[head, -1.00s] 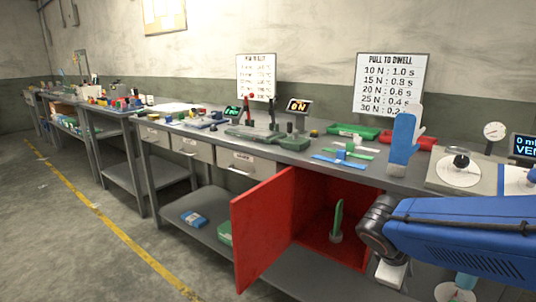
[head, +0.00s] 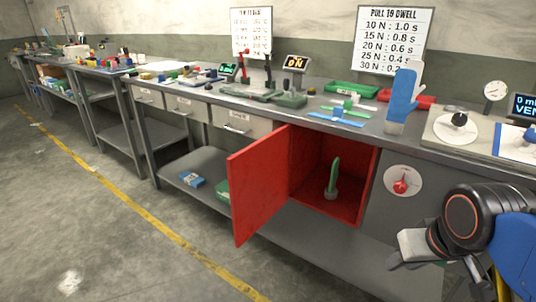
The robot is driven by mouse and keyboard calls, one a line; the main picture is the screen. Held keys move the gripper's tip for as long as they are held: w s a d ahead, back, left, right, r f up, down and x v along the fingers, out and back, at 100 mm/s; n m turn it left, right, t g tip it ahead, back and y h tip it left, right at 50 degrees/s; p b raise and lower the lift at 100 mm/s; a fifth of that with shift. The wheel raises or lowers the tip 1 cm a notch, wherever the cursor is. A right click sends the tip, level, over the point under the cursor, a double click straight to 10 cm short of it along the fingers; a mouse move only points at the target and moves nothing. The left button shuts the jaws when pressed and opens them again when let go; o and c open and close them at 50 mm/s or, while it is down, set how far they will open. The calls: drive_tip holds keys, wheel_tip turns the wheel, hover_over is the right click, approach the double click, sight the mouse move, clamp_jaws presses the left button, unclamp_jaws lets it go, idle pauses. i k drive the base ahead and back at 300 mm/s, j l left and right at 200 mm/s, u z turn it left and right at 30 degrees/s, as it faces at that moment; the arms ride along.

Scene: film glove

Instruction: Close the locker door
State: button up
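The red locker door (head: 258,185) stands wide open, swung out toward me from the left side of the red locker (head: 358,185) under the bench. A green upright item on a grey base (head: 333,178) stands inside the locker. My gripper (head: 398,264) is at the lower right, to the right of the door and in front of the bench, apart from both. Its fingers are small, partly cut off and dark, so I cannot tell whether they are open or shut.
A round dial with a red knob (head: 403,182) is on the grey panel right of the locker. A blue glove form (head: 403,98) stands on the bench top (head: 290,118) above. The lower shelf (head: 205,165) holds a blue box (head: 192,179). Floor left of the door is clear.

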sight(258, 173)
drive_tip(key=j+z, duration=0.55)
drive_tip(key=z, duration=0.15)
drive_tip(key=j+z, duration=0.1)
drive_tip(key=j, duration=0.95)
drive_tip(key=k+j+z, duration=0.15)
drive_tip(key=j, duration=0.35)
drive_tip(key=j+z, duration=0.1)
drive_tip(key=j, duration=0.45)
drive_tip(key=k+j, duration=0.1)
drive_tip(key=j, duration=0.4)
drive_tip(key=k+j+z, duration=0.15)
drive_tip(key=j, duration=0.35)
drive_tip(key=k+j+z, duration=0.1)
drive_tip(key=z, duration=0.15)
drive_tip(key=k+z, duration=0.25)
drive_tip(key=i+j, duration=0.05)
drive_tip(key=i, duration=0.05)
